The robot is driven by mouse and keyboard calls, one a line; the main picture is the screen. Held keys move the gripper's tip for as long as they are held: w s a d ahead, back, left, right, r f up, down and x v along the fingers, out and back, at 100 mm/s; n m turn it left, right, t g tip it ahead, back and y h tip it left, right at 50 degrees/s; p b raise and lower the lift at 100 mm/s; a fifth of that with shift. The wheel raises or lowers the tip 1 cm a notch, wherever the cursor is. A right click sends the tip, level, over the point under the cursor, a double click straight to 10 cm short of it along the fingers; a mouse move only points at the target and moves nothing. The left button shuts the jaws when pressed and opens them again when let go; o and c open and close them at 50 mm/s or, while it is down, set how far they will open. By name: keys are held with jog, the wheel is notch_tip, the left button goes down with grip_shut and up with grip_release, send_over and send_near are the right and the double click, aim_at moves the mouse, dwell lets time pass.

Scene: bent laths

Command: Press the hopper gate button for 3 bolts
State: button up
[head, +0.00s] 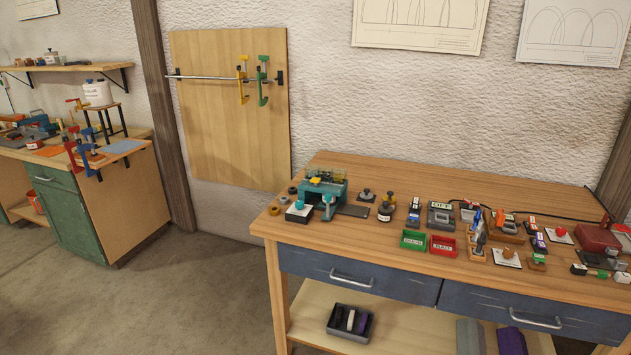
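A small teal machine with a clear, yellowish top (325,180) stands at the left end of the wooden workbench (400,185); it may be the hopper, but I cannot tell for sure. Two more plates with round knobs lie on the right half: one brown-orange (507,255), one red (560,233). I cannot tell which is the gate button. No bolts can be made out. My gripper is not in view.
A green tray (413,240) and a red tray (443,245) sit near the front edge. Several small tools crowd the bench's right half. The back of the bench is mostly clear. A second bench (120,185) stands at the left, with open floor between.

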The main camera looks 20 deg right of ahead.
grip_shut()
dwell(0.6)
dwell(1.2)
